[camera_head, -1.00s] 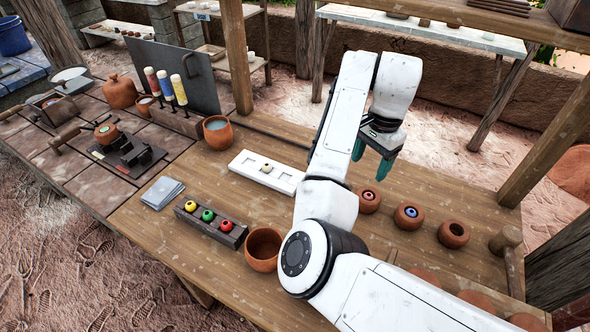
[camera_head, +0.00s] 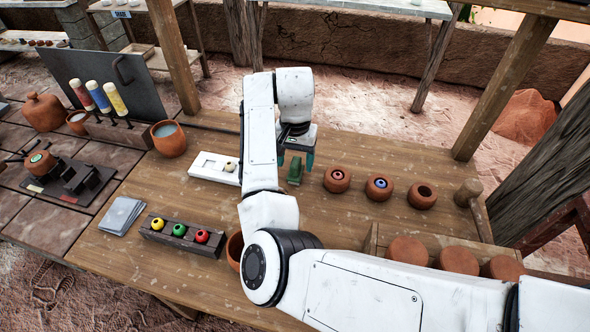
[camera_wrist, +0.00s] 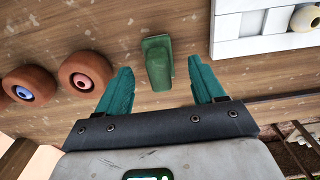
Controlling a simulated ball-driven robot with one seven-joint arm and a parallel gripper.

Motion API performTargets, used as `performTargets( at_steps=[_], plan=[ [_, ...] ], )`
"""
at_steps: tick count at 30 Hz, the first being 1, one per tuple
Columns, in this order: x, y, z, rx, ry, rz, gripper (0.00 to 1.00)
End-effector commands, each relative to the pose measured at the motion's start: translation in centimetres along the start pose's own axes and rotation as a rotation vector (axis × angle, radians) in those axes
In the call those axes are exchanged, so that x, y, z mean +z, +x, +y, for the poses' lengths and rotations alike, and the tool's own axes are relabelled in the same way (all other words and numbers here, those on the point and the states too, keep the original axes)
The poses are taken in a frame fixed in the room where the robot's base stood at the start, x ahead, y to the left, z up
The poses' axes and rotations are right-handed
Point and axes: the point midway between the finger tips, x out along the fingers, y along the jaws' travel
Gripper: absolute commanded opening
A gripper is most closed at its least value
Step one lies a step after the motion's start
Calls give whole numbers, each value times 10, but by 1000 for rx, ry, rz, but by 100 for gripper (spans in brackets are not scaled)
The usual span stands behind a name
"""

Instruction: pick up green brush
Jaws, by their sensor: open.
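The green brush (camera_head: 295,169) is on the wooden table, between the white tray and the row of clay pots. In the wrist view the green brush (camera_wrist: 158,62) appears as a small green block, lying between and just beyond my fingertips. My gripper (camera_head: 296,157) hangs near the brush with its teal fingers pointing down. In the wrist view my gripper (camera_wrist: 160,72) is open, one finger to each side of the brush, with nothing held. I cannot tell how high the fingertips are above the table.
A white tray (camera_head: 205,168) lies left of the brush. A clay pot with a pink centre (camera_head: 337,179) is close on its right, with a blue-centred pot (camera_head: 379,187) and a dark-holed pot (camera_head: 422,195) beyond. A dark block (camera_head: 182,237) with coloured balls stands nearer.

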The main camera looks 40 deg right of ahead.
Motion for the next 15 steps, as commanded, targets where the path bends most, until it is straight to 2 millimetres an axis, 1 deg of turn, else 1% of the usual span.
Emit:
performTargets(
  at_steps=[3,6,9,15],
  plan=[
    [-1,18,0,1,-1,-2,68],
    [-1,28,0,1,0,-2,68],
    [-1,32,0,0,1,-1,68],
    [-1,32,0,0,1,0,68]
  ],
)
